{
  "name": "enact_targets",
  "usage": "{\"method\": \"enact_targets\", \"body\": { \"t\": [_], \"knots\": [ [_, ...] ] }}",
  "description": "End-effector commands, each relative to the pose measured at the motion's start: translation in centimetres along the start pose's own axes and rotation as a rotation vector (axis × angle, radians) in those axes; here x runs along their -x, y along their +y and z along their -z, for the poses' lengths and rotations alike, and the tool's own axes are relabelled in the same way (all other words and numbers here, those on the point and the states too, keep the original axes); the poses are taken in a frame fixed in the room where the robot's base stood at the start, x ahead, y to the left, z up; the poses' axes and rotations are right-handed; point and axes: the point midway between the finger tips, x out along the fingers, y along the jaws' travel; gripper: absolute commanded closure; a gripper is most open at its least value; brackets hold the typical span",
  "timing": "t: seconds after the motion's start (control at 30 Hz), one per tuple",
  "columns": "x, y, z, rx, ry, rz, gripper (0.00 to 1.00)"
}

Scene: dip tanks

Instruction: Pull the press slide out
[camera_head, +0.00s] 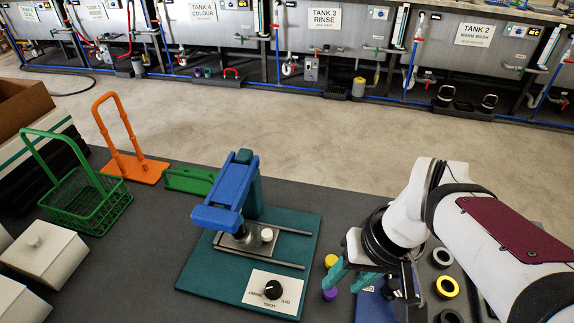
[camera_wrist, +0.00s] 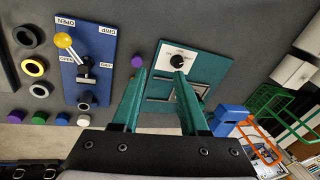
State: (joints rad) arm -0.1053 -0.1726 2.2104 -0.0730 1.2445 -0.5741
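The press (camera_head: 225,205) has a blue arm and stands on a teal base plate (camera_head: 195,270) left of my gripper. Its slide (camera_head: 231,242) is a metal plate between two rails, under the blue head, with a white knob (camera_head: 267,235) on its right part. My gripper (camera_head: 346,279) is right of the base and apart from it. Its teal fingers are open with nothing between them, as the wrist view (camera_wrist: 160,76) shows. There the teal base (camera_wrist: 213,62) lies behind the right finger, which partly hides the slide area.
A black dial (camera_head: 273,290) sits on the base's front. A blue board (camera_wrist: 88,60) with a yellow-knobbed lever (camera_wrist: 63,40) and several rings and coloured caps lie near my gripper. A green basket (camera_head: 88,202) and orange rack (camera_head: 135,167) stand left. Tanks line the far side.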

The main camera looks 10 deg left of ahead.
Motion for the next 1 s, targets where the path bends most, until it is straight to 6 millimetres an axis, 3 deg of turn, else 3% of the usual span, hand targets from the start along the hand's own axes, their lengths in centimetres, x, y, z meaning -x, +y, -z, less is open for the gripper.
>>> {"method": "enact_targets", "body": {
  "t": [0.03, 0.1, 0.2, 0.3, 0.47, 0.8, 1.0],
  "knots": [
    [-1.1, -1.1, 4.2, 0.208, 0.01, 0.023, 0.46],
    [-3.0, -3.0, 9.8, 0.524, 0.051, 0.048, 0.34],
    [-6.1, -5.3, 15.5, 0.868, 0.106, 0.062, 0.34],
    [-8.1, -6.7, 18.3, 1.056, 0.141, 0.06, 0.34],
    [-10.3, -7.3, 19.1, 1.112, 0.15, 0.06, 0.34],
    [-20.1, -8.4, 19.9, 1.107, 0.146, 0.059, 0.34],
    [-23.4, -8.8, 20.2, 1.107, 0.148, 0.058, 0.34]
  ]
}}
